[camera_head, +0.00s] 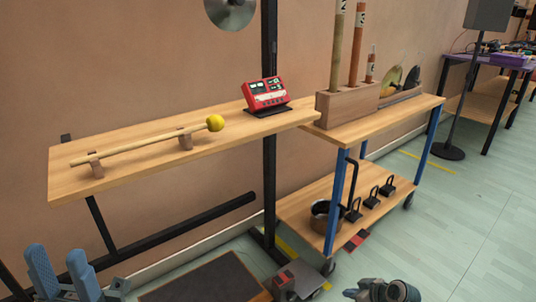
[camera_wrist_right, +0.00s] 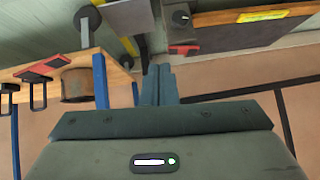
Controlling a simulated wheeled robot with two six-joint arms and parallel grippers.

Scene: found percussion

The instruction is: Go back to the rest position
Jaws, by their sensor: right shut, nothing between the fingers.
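My left gripper (camera_head: 60,268) is at the bottom left of the head view, with two blue fingers standing apart and nothing seen between them. It is below the wall shelf, clear of it. My right gripper (camera_wrist_right: 159,85) shows in the right wrist view, with its two dark fingers together and empty. In the head view, part of my right arm shows at the bottom edge. The mallet (camera_head: 140,149) with a yellow ball head lies on two small wooden rests on the shelf (camera_head: 75,178).
A red device (camera_head: 267,92) sits on the shelf's right end. A blue-legged cart (camera_head: 338,200) holds a wooden block (camera_head: 345,104) with upright tubes, and a metal pot (camera_head: 320,214) below. A dark mat (camera_head: 205,282) lies on the floor. Open floor (camera_head: 480,220) is at right.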

